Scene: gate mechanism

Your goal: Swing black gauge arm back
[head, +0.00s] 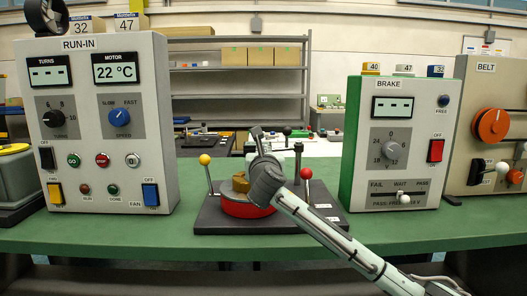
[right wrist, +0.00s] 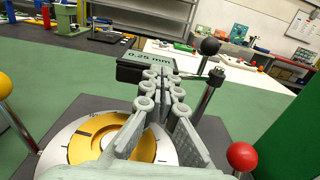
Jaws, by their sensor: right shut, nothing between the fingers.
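The black gauge arm, a dark block marked "0.25 mm" (right wrist: 150,66), reaches left from a post with a black ball knob (right wrist: 210,46) in the right wrist view. It lies over the far side of the round yellow-and-silver part (right wrist: 95,140). In the head view the black ball (head: 287,131) shows behind my right gripper, and the block is mostly hidden. My right gripper (right wrist: 166,78) is shut and empty, its fingertips close in front of the block; I cannot tell whether they touch. It also shows over the fixture in the head view (head: 257,134). My left gripper is not in view.
A yellow ball lever (head: 205,160) and a red ball lever (head: 306,173) stand on the fixture's dark base (head: 215,218). The RUN-IN box (head: 165,110) stands left, and the BRAKE box (head: 405,150) right. Green bench surface is free in front of the boxes.

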